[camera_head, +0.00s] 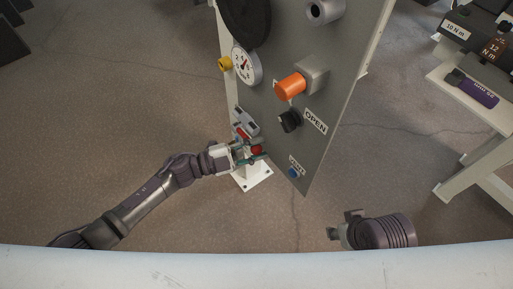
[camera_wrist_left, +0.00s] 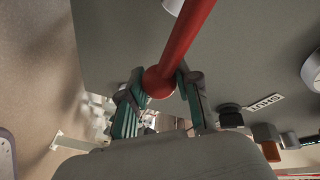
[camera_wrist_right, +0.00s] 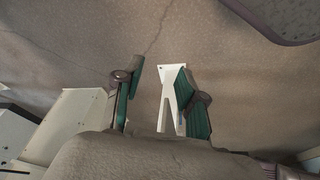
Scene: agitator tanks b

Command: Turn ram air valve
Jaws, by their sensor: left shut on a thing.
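A red lever with a ball end (camera_wrist_left: 158,82) sticks out from the grey panel (camera_head: 290,60) and runs up and right in the left wrist view. In the head view its red ball (camera_head: 257,150) shows at the panel's lower left edge. My left gripper (camera_head: 254,152) is shut on the lever's ball end, with one teal-padded finger on each side in the left wrist view (camera_wrist_left: 165,86). My right gripper (camera_head: 338,229) is in front of and below the panel; its fingers are apart and empty in the right wrist view (camera_wrist_right: 160,75).
The panel carries a pressure gauge (camera_head: 246,66), an orange knob (camera_head: 291,87), a black knob (camera_head: 289,121) beside an OPEN label (camera_head: 315,122), and a blue button (camera_head: 293,173). A white foot plate (camera_head: 252,178) stands below. A tool bench (camera_head: 480,95) is at right. Floor at left is free.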

